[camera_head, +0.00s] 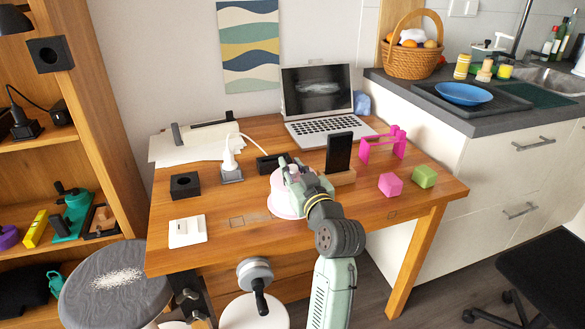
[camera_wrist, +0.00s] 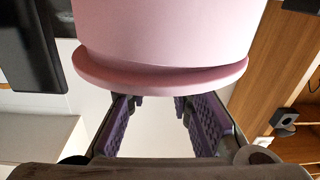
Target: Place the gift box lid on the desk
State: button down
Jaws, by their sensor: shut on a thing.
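A pale pink round gift box (camera_wrist: 170,30) with a wider pink disc, which looks like the gift box lid (camera_wrist: 160,82), fills the top of the wrist view. The disc sits slightly tilted against the cylinder. In the head view a pink round piece (camera_head: 279,207) shows at the middle of the wooden desk (camera_head: 235,250), partly hidden by my gripper (camera_head: 290,172). My gripper's purple-padded fingers (camera_wrist: 155,100) reach up to the disc in the wrist view. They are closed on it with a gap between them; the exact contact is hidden.
A phone on a stand (camera_head: 338,153) is close right of my gripper. Pink (camera_head: 390,184) and green (camera_head: 424,176) cubes lie farther right. A black box (camera_head: 185,185), a white switch plate (camera_head: 187,231) and a laptop (camera_head: 322,105) also occupy the desk. Its front strip is mostly clear.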

jog(key=c, duration=1.4)
grip_release()
jog(key=shift+f, duration=0.15)
jog(key=shift+c, duration=0.2)
jog(key=shift+s+d, duration=0.1)
jog(key=shift+s, duration=0.15)
jog(key=b+v, duration=0.2)
jog(key=v, duration=0.8)
jog(key=shift+d, duration=0.35)
